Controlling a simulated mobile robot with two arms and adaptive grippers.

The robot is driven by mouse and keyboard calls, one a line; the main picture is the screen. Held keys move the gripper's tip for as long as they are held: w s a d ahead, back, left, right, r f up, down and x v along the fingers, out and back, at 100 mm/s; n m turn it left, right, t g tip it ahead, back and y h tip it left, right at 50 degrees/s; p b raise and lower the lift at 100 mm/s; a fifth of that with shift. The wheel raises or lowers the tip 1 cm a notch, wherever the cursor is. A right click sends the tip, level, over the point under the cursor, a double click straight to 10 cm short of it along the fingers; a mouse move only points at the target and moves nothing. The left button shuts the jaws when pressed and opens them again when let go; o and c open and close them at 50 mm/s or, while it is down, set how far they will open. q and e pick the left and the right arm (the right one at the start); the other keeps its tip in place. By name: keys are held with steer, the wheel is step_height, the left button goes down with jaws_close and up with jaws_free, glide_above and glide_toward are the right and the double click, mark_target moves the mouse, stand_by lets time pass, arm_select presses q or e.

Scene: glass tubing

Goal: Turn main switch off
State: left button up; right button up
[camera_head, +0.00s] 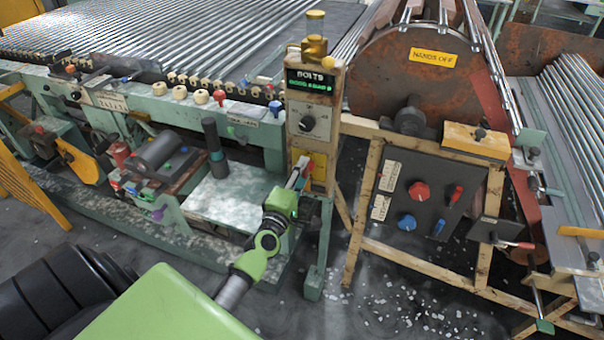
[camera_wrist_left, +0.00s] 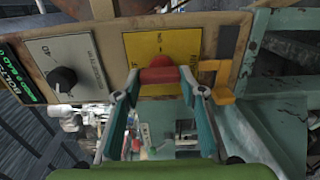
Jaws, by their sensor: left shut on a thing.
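The main switch looks to be the red knob (camera_wrist_left: 158,72) on a yellow plate (camera_wrist_left: 185,46) in the left wrist view. The plate's lettering is partly covered. My left gripper (camera_wrist_left: 160,84) has a finger on each side of the knob and is shut on it. In the head view my left gripper (camera_head: 299,178) reaches the lower part of the wooden control post, at the yellow plate (camera_head: 318,163). The knob is hidden there behind the fingers. My right gripper is in neither view.
Above the plate is a black dial (camera_head: 307,123) under a lit display (camera_head: 310,82). To the right, a dark panel (camera_head: 420,205) carries red and blue knobs. A green bench (camera_head: 235,200) stands left of the post. An orange bracket (camera_wrist_left: 222,80) sits close beside my fingers.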

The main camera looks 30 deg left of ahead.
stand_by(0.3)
arm_select(q)
steer(key=o, duration=1.1)
steer(key=shift+s, duration=0.15)
steer(key=v, duration=1.1)
steer(key=shift+s, duration=0.4)
steer(key=shift+f, duration=0.1)
